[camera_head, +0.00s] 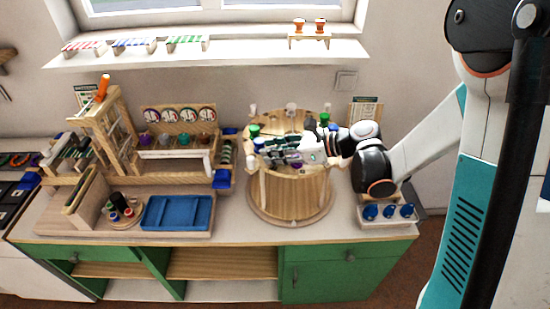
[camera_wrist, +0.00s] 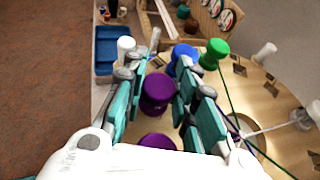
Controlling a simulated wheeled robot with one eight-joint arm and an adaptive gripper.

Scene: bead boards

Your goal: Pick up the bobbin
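A purple bobbin (camera_wrist: 157,92) sits between the two teal-padded fingers of my gripper (camera_wrist: 164,72) in the wrist view. The fingers stand apart on either side of it, and I see no firm contact. A second purple bobbin (camera_wrist: 157,142) shows nearer the palm, partly cut off by my gripper. A blue bobbin (camera_wrist: 183,56) and a green bobbin (camera_wrist: 214,53) are beyond the right finger. A white bobbin (camera_wrist: 125,48) is beyond the left finger. In the head view my gripper (camera_head: 290,153) is over the round wooden stand (camera_head: 290,196) and hides part of its top.
Threads run across the stand's top to the bobbins around it. A blue tray (camera_head: 178,213) lies to the left, beside a small round holder with spools (camera_head: 122,211). A wooden rack (camera_head: 180,122) stands behind. A box with blue knobs (camera_head: 388,214) is at the right.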

